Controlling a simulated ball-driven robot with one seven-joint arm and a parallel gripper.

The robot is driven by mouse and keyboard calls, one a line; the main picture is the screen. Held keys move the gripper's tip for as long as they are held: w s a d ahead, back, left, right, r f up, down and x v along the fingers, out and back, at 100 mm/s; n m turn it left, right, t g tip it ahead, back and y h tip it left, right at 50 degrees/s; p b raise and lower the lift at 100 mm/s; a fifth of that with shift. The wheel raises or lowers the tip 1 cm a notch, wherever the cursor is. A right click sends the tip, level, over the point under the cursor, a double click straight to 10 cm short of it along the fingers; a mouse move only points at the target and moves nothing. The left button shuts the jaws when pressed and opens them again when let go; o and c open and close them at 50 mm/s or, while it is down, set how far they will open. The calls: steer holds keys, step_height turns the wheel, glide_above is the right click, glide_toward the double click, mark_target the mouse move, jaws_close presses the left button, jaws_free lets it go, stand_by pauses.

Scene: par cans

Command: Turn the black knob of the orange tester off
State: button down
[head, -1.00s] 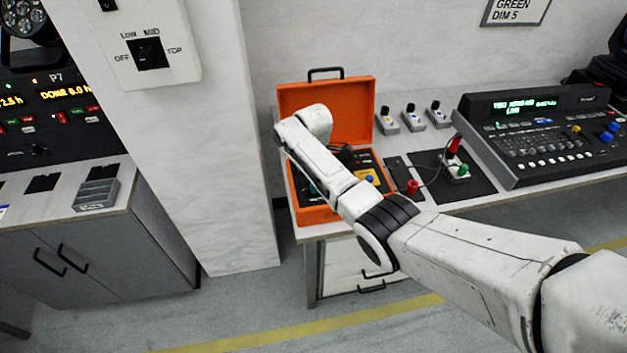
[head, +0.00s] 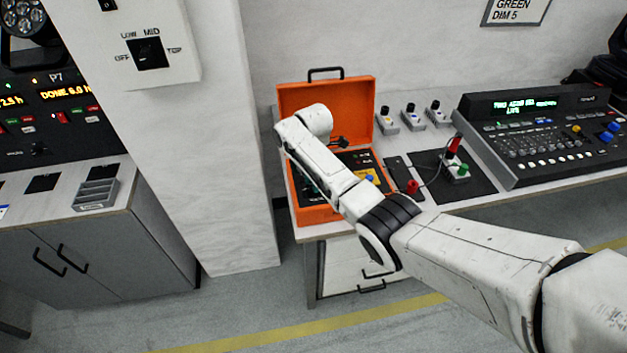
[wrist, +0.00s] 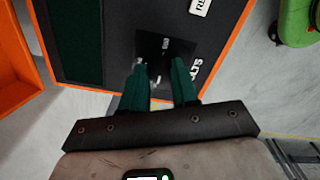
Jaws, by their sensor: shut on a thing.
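The orange tester (head: 325,96) is an open case on the bench in the head view, its lid up at the back. In the wrist view the tester's orange rim (wrist: 236,42) frames the black panel. My gripper (wrist: 158,75) has two dark green fingers on either side of the black knob (wrist: 155,68) and is shut on it. The knob sits over a dark square plate with small white lettering, partly covered by the fingers. The knob's exact pointing is hard to read.
A lighting console (head: 540,130) stands farther right. Several small switch boxes line the back. A wall pillar (head: 215,150) stands close on the left.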

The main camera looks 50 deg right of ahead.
steer(key=c, duration=0.8)
jaws_free()
steer(key=shift+c, duration=0.2)
step_height(320, 180, up, 11)
steer(key=b, duration=0.1)
steer(key=shift+f, duration=0.1)
steer(key=s+a+f+m+y+b, duration=0.1)
steer(key=s+a+f+m, duration=0.6)
steer(key=s+a+f, duration=0.7)
steer(key=s+a+m+t+h+b, duration=0.1)
steer(key=s+a+m, duration=0.2)
steer(key=s+m, duration=0.6)
steer(key=s, duration=1.1)
steer(key=shift+s+a+r+m+b, duration=0.2)
steer(key=shift+s+m+b, duration=0.1)
steer(key=shift+s+b, duration=0.1)
